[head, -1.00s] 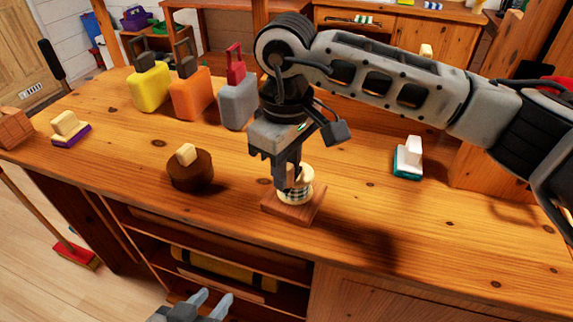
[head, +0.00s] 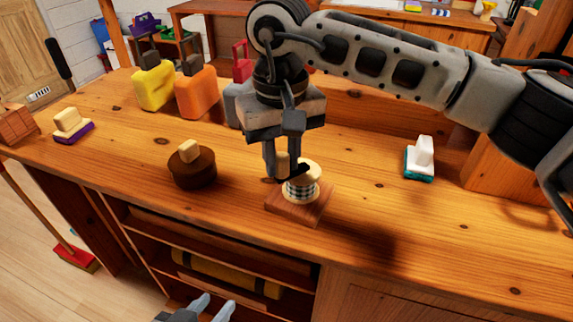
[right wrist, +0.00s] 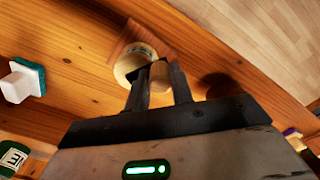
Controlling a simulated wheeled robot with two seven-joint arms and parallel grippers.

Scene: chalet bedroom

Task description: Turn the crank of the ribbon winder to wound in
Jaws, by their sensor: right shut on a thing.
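The ribbon winder stands upright on the workbench: a pale spool with black-and-white checked ribbon (head: 303,190) on a square wooden base (head: 300,209). My right gripper (head: 283,174) points down at the spool's left rear side. It is shut on the crank's wooden handle, partly hidden by the fingers. In the right wrist view the handle (right wrist: 163,77) sits between the fingertips, beside the round spool top (right wrist: 131,64). My left gripper (head: 212,303) is low in front of the bench, its fingers apart and empty.
A round brown block with a pale knob (head: 192,168) stands left of the winder. Yellow (head: 153,87) and orange (head: 196,95) containers stand behind. A white-and-teal brush-like item (head: 420,160) lies right. The bench front right is clear.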

